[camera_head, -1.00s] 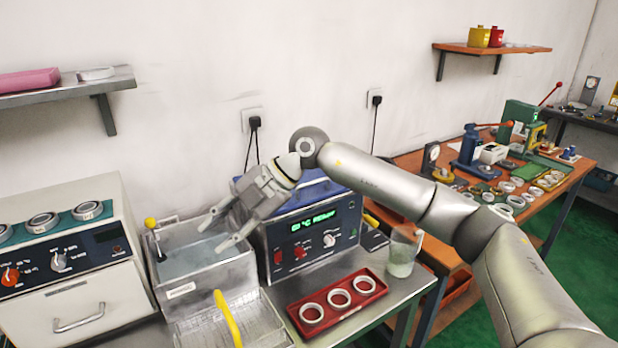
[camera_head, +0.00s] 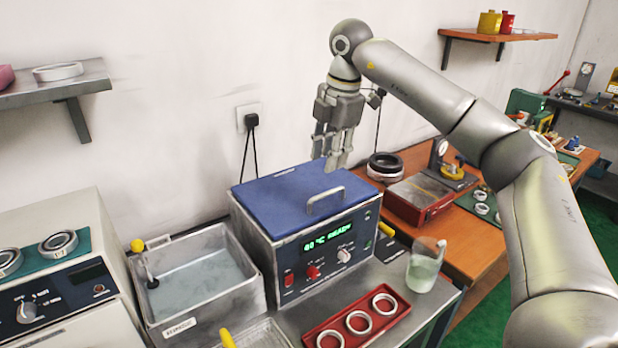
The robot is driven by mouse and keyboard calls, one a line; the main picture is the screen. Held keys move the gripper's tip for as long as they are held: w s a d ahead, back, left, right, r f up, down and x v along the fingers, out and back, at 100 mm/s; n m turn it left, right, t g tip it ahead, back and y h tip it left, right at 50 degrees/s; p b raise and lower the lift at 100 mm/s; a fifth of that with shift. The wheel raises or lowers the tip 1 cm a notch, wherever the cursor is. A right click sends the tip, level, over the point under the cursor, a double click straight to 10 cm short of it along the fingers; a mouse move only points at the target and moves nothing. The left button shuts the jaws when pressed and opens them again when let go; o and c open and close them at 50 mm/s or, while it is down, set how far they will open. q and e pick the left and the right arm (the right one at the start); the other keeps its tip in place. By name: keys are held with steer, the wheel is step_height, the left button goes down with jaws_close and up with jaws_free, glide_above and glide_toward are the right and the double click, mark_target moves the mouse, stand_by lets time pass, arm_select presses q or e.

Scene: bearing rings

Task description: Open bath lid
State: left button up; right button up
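The bath (camera_head: 279,265) is a blue-grey box with a green display, a red switch and knobs on its front. Its blue lid (camera_head: 275,205) lies shut on top. A silver handle (camera_head: 325,200) stands on the lid near its front right. My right gripper (camera_head: 333,166) hangs fingers-down just above and behind the handle, apart from it as far as I can tell. Its fingers look a little parted, with nothing seen between them. My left gripper is not in view.
An open tank of liquid (camera_head: 251,293) stands left of the bath. A red tray (camera_head: 401,311) with three rings and a glass beaker (camera_head: 424,268) stand in front and to the right. A wall shelf (camera_head: 88,79) is at upper left.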

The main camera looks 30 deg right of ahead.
steer(key=p, duration=0.1)
glide_above(323, 196)
steer(key=s, duration=0.1)
step_height(323, 196, down, 6)
steer(key=f, duration=0.2)
steer(key=shift+w+f+p, duration=0.35)
steer(key=shift+w, duration=0.05)
steer(key=shift+w+f, duration=0.1)
steer(key=shift+f, duration=0.7)
steer(key=shift+c, duration=0.4)
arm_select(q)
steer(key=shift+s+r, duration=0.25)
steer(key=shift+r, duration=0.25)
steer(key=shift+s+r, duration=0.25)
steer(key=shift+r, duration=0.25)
arm_select(e)
jaws_close()
